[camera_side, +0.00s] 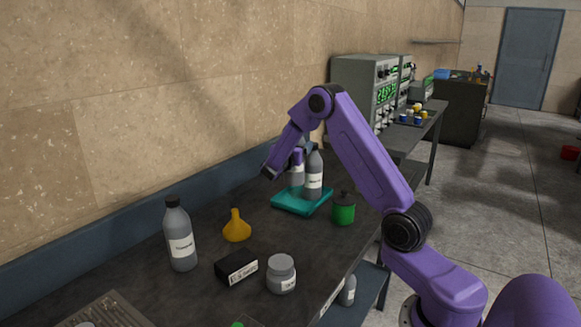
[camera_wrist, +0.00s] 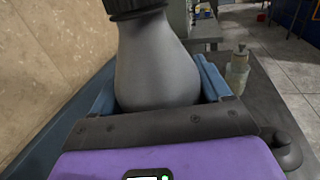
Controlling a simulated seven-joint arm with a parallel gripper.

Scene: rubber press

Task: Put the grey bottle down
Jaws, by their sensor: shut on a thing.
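The grey bottle (camera_wrist: 157,62) with a black cap fills the middle of the wrist view, between the blue fingers of my gripper (camera_wrist: 158,88). My gripper (camera_side: 297,156) is shut on it. In the side view the bottle (camera_side: 296,178) is partly hidden by my gripper and a second grey bottle (camera_side: 314,178) with a white label. Both bottles look upright at the teal tray (camera_side: 292,205). I cannot tell whether the held bottle's base touches the tray.
The wall runs along the table's left side.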

